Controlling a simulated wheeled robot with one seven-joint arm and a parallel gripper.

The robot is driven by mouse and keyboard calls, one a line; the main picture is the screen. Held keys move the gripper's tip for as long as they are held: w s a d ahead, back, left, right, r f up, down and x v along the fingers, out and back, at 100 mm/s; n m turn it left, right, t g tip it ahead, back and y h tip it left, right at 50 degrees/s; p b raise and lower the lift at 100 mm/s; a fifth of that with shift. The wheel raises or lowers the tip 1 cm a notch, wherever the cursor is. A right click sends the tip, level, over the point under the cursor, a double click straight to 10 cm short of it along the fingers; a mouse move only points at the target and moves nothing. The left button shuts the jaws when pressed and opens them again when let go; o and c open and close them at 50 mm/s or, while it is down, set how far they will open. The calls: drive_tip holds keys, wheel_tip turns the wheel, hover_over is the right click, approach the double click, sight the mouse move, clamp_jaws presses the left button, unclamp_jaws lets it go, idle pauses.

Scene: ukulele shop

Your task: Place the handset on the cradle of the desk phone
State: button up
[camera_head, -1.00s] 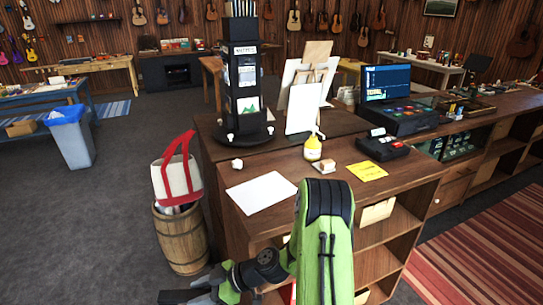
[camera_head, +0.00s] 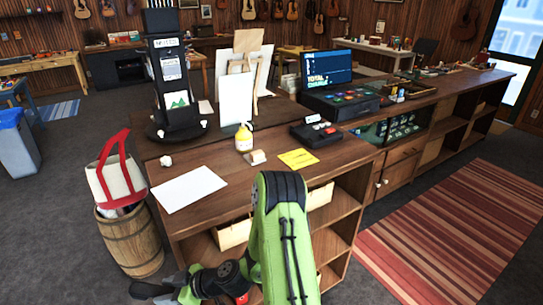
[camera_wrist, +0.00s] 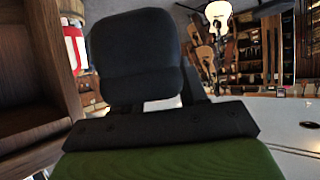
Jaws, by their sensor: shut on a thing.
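The desk phone (camera_head: 317,136) is a black box on the wooden counter, right of the yellow note; its cradle is too small to make out. My gripper (camera_head: 165,290) is low at the bottom left of the head view, beside the counter and well apart from the phone. It is shut on a dark thing, which I take to be the handset (camera_head: 143,288). In the wrist view the handset (camera_wrist: 137,60) seems to be the dark rounded shape beyond the black bar. Its far side and the fingertips are hidden.
The counter (camera_head: 225,172) also holds white paper (camera_head: 189,188), a yellow bottle (camera_head: 244,138), a yellow note (camera_head: 298,159), a black display tower (camera_head: 172,85) and a register (camera_head: 335,85). A barrel (camera_head: 132,240) with a tote bag (camera_head: 115,180) stands left. A striped rug (camera_head: 440,230) lies right.

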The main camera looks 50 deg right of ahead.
drive_tip(key=shift+d+f+m+t+h, duration=0.1)
drive_tip(key=shift+f+m+t+h, duration=0.3)
drive_tip(key=shift+f+m+h, duration=0.35)
drive_tip(key=shift+s+f+m+t+h, duration=0.1)
drive_tip(key=shift+f+m+t+h, duration=0.6)
drive_tip(key=shift+f+m+h, duration=1.35)
drive_tip(key=shift+m+h, duration=0.5)
drive_tip(key=shift+h, duration=0.1)
